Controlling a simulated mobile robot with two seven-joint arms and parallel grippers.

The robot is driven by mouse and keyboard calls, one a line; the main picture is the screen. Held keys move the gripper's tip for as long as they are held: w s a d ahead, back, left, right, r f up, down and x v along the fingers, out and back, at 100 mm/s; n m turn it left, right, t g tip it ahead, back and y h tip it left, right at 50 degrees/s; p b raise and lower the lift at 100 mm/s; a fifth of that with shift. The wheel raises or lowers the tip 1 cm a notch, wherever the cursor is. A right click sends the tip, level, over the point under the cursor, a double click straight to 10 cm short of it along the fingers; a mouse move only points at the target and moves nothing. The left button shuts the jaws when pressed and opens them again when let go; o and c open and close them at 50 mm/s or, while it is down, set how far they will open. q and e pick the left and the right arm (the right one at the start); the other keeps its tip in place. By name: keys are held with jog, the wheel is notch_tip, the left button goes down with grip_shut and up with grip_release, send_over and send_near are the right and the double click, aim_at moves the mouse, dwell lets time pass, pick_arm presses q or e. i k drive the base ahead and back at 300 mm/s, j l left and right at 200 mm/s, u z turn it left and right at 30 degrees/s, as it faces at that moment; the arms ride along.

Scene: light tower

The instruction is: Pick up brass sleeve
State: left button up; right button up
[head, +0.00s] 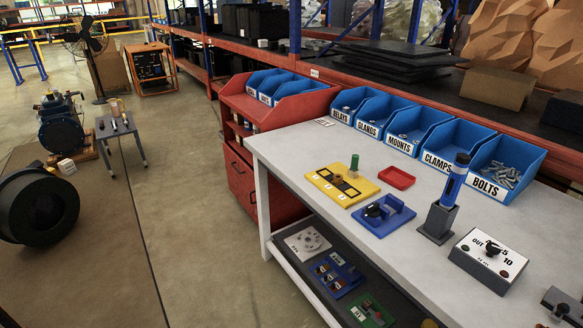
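I cannot pick out the brass sleeve with certainty. Small upright tan or brass-coloured pieces (115,107) stand on a small grey table (107,130) at the left, too small to tell apart. A sliver of a yellowish round thing (429,323) shows at the bottom edge, mostly cut off. Neither of my grippers can be made out in the head view.
Blue labelled bins (420,140) line the bench's back. A red tray (397,178), blue fixture (385,214), blue tool in a grey stand (438,219) and white-topped box (488,257) stand on it. Coloured plates lie on the lower shelf (320,277). Open floor (180,190) lies left.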

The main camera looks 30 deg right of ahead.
aim_at(338, 180)
jog(key=i+j, duration=0.1)
jog(key=i, duration=0.55)
jog(key=i+j+z, duration=0.1)
jog(key=i, duration=0.55)
jog(key=i+j+z, duration=0.1)
jog(key=i+z, duration=0.35)
jog(key=i+j+z, duration=0.2)
jog(key=z, duration=0.3)
jog(key=i+j+z, duration=0.25)
jog(key=z, duration=0.2)
jog(key=i+j+z, duration=0.2)
jog(key=j+z, duration=0.25)
